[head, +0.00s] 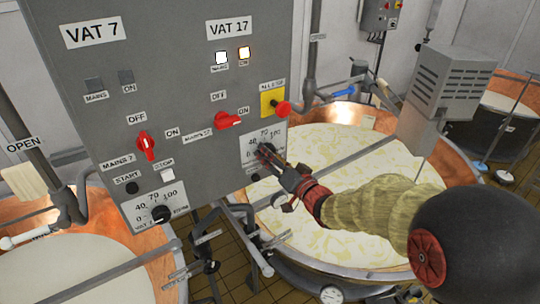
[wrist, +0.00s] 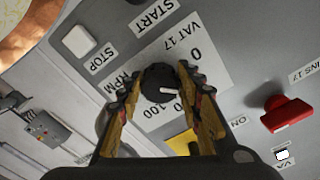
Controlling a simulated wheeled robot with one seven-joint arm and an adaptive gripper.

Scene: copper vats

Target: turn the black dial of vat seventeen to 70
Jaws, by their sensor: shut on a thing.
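The black dial of vat seventeen (wrist: 158,84) sits between my two fingertips in the wrist view. My gripper (wrist: 160,88) is shut on it, one finger on each side. A white pointer line on the dial points right and slightly down in this view. The scale plate (wrist: 212,40) shows VAT 17, 0, 100 and RPM, but the fingers hide part of it, so I cannot read the exact setting. In the head view my gripper (head: 274,160) reaches the dial (head: 264,150) from the right and partly covers it.
The grey panel (head: 190,80) also carries a red switch (head: 228,120), a red stop knob on a yellow plate (head: 271,101), and the vat 7 dial (head: 160,213). A white stop button (wrist: 79,41) is near my fingers. Copper vats (head: 425,262) stand below.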

